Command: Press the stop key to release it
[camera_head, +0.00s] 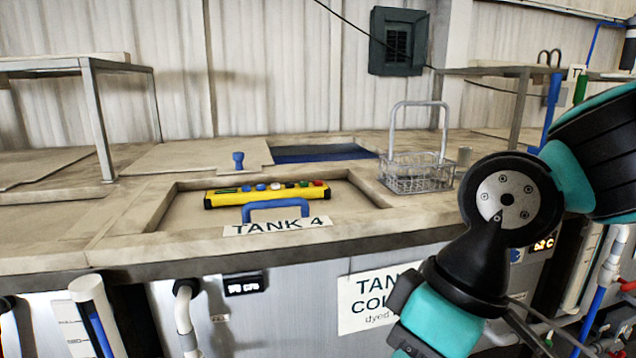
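A yellow control box (265,195) with black ends lies on the recessed lid marked TANK 4. A row of coloured keys runs along its top, with a red key (318,184) near the right end. The labels are too small to read, so I cannot tell for sure which is the stop key or whether it is pressed in. My teal and black arm fills the right side, apart from the box. My gripper's fingers do not show.
A blue lid handle (275,205) stands just in front of the box. A wire basket (418,174) with a tall handle stands to its right, near my arm. An open tank with dark blue liquid (320,153) lies behind. A blue knob (238,160) sits on the lid at back left.

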